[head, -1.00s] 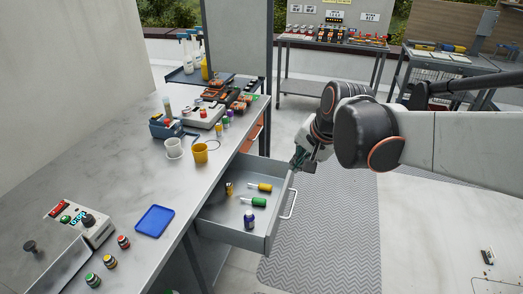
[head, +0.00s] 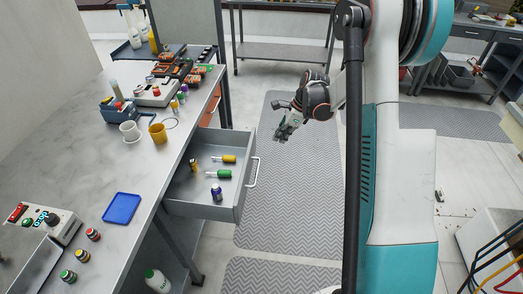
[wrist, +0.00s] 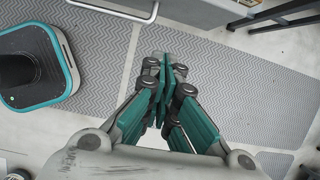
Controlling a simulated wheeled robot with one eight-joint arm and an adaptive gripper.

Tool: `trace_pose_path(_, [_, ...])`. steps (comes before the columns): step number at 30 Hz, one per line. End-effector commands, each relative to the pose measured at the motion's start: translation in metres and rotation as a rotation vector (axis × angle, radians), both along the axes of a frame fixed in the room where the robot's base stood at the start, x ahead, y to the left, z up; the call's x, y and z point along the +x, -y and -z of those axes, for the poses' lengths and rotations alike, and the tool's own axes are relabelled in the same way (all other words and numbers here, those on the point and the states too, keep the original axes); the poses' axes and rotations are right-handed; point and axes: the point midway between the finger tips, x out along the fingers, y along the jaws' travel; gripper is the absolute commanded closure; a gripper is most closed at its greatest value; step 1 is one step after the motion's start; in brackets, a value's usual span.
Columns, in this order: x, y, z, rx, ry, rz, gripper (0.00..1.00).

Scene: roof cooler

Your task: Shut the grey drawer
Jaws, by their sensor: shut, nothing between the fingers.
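The grey drawer (head: 228,208) stands pulled out from under the workbench in the head view. My gripper (head: 282,134) is to the right of the drawer, above the mat and apart from the handle. In the wrist view my gripper (wrist: 168,72) has its teal fingers together with nothing between them. A light handle bar also shows at the top of the wrist view.
An orange drawer (head: 211,106) sits farther back, shut. The grey mat (head: 285,200) in front is clear floor.

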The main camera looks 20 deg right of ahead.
Motion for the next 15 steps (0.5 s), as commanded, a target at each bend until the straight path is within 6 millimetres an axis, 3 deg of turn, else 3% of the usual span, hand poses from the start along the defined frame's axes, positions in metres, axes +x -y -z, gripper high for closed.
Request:
trace_pose_path(8, [0.003, 0.002, 0.022, 0.019, -0.023, 0.039, 1.00])
trace_pose_path(15, [0.011, -0.012, 0.062, 0.018, -0.021, 0.036, 1.00])
